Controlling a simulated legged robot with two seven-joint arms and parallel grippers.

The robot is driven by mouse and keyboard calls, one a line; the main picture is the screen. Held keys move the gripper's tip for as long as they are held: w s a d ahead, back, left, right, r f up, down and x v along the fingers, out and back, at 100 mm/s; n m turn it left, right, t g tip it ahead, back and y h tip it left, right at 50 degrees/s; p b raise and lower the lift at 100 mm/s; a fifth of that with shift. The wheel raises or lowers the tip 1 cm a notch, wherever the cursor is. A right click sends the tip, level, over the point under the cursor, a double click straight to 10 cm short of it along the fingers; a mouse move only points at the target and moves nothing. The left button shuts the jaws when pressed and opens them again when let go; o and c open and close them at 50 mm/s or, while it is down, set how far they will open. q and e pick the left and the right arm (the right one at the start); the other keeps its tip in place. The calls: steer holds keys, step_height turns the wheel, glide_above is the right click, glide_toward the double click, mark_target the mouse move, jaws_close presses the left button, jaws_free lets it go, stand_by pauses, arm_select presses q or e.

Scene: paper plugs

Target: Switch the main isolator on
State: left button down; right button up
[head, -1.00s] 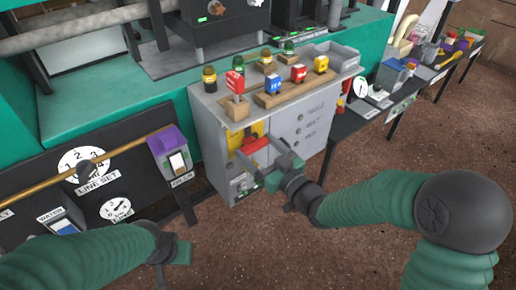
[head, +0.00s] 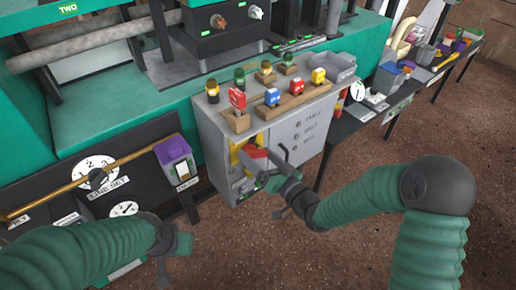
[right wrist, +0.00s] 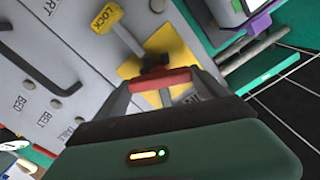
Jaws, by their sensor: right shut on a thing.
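The main isolator has a red handle (right wrist: 160,82) on a yellow plate (right wrist: 183,56), low on the front of the grey cabinet (head: 221,150). In the head view the red handle (head: 254,152) is partly hidden by my right gripper (head: 264,163). My right gripper (right wrist: 161,90) is shut on the red handle, with one finger at each end of it in the right wrist view. A yellow LOCK tab (right wrist: 107,18) stands beside the yellow plate. My left gripper (head: 176,247) is low at the left, away from the cabinet; its jaws do not show clearly.
On the cabinet top are a red tagged plug (head: 237,98), several coloured plugs in a wooden rack (head: 292,104) and a grey tray (head: 333,66). A purple-topped switch box (head: 175,150) and black dial panel (head: 130,177) stand left. The floor in front is clear.

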steer(key=m+p, duration=0.6)
steer(key=m, duration=0.1)
steer(key=shift+d+p, duration=0.15)
steer(key=shift+p, duration=0.2)
steer(key=m+p, duration=0.1)
steer(key=m, duration=0.1)
steer(key=shift+f+m+p, duration=0.15)
steer(key=shift+m+p, duration=0.2)
steer(key=shift+m, duration=0.05)
steer(key=shift+f+m+p, duration=0.25)
steer(key=shift+m+p, duration=0.4)
steer(key=shift+m, duration=0.65)
steer(key=shift+f, duration=0.1)
steer(key=o, duration=1.8)
steer(key=shift+d, duration=0.1)
steer(key=shift+o, duration=1)
steer(key=shift+d+r, duration=0.1)
steer(key=shift+r, duration=0.1)
